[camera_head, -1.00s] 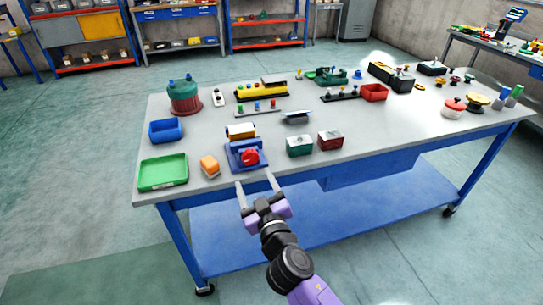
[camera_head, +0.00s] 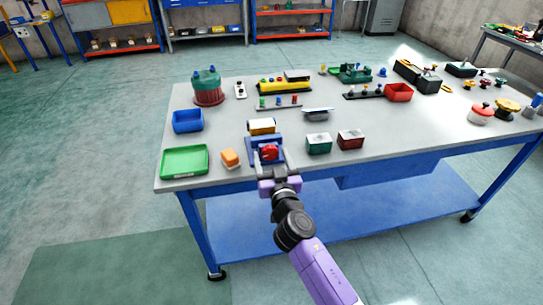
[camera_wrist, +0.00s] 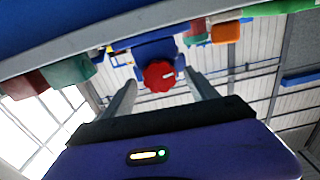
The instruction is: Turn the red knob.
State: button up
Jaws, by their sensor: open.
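The red knob (camera_head: 269,152) sits on the front of a blue block (camera_head: 256,143) near the table's front edge. My gripper (camera_head: 271,160) is open in front of the block, with its fingers pointing at it. In the wrist view the red knob (camera_wrist: 159,74) lies between the two open fingers and slightly beyond their tips, with a small white mark on its face. The fingers (camera_wrist: 158,85) stand apart from the knob on both sides. The blue block shows behind the knob in the wrist view (camera_wrist: 155,48).
A green tray (camera_head: 185,161) and an orange block (camera_head: 230,158) lie left of the blue block. A green box (camera_head: 318,144) and a dark red box (camera_head: 350,139) stand to its right. Several other parts fill the back of the grey table (camera_head: 420,135).

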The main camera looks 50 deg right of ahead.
jog(key=c, duration=1.4)
jog(key=shift+o, duration=0.2)
jog(key=shift+n, duration=0.3)
jog(key=n+b, duration=0.1)
jog(key=n, duration=0.1)
jog(key=shift+w+f+n, duration=0.1)
jog(key=shift+n, duration=0.3)
jog(key=n, duration=0.4)
jog(key=shift+a, duration=0.1)
jog(key=n, duration=0.5)
jog(key=shift+f+n, duration=0.1)
jog(key=shift+n, duration=1.7)
